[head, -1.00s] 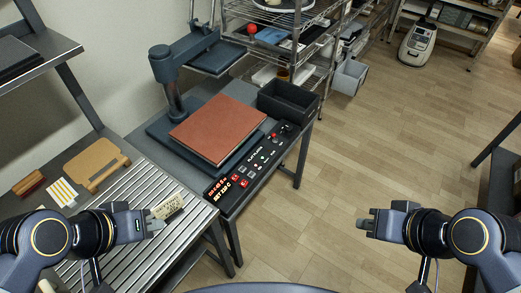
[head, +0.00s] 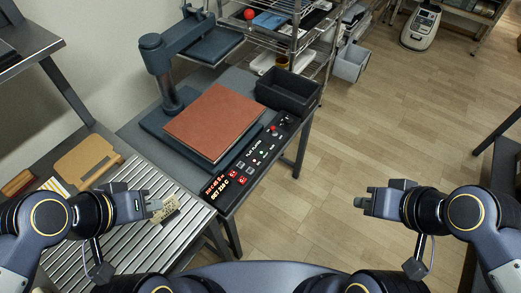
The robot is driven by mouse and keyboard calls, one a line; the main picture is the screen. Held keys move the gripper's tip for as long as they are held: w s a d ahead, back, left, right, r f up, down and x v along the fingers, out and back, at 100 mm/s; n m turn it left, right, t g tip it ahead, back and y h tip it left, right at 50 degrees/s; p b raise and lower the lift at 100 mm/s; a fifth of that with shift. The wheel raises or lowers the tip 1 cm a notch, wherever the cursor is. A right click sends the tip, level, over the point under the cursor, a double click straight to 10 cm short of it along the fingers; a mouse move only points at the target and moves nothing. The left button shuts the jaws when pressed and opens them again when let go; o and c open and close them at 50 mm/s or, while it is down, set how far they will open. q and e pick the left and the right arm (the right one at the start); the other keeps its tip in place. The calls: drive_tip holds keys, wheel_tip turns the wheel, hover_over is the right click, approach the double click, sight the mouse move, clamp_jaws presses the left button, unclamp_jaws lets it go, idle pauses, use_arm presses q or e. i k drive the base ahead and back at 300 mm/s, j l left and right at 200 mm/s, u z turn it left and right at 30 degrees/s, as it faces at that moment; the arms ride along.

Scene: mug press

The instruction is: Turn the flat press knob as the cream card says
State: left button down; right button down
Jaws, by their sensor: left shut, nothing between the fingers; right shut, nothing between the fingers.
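The flat press (head: 165,95) stands on a grey table left of centre, with a brown-red pad (head: 213,122) on its lower plate. Its black control panel (head: 253,156) runs along the front edge, with a lit red display, buttons and a dark knob (head: 285,117) near the far right end. The knob's pointer is too small to read. A cream card (head: 165,211) with dark writing, unreadable here, lies on the slatted table, partly behind my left gripper. My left gripper (head: 156,206) is shut and empty beside the card. My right gripper (head: 359,203) is shut and empty over the floor, apart from everything.
A black bin (head: 289,92) stands right of the press, near the panel's far end. A wire shelf (head: 300,45) stands behind. The floor (head: 370,140) to the right is clear.

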sight(288, 122)
drive_tip(key=k+l+u, duration=0.1)
drive_tip(key=u, duration=0.35)
drive_tip(key=k+u, duration=0.1)
drive_tip(key=u, duration=0.35)
drive_tip(key=k+l+u, duration=0.1)
drive_tip(key=u, duration=0.3)
drive_tip(key=i+l+z, duration=0.1)
drive_tip(key=l, duration=0.2)
drive_tip(key=i+l, duration=0.2)
drive_tip(key=i+l+z, duration=0.15)
drive_tip(key=l, duration=0.25)
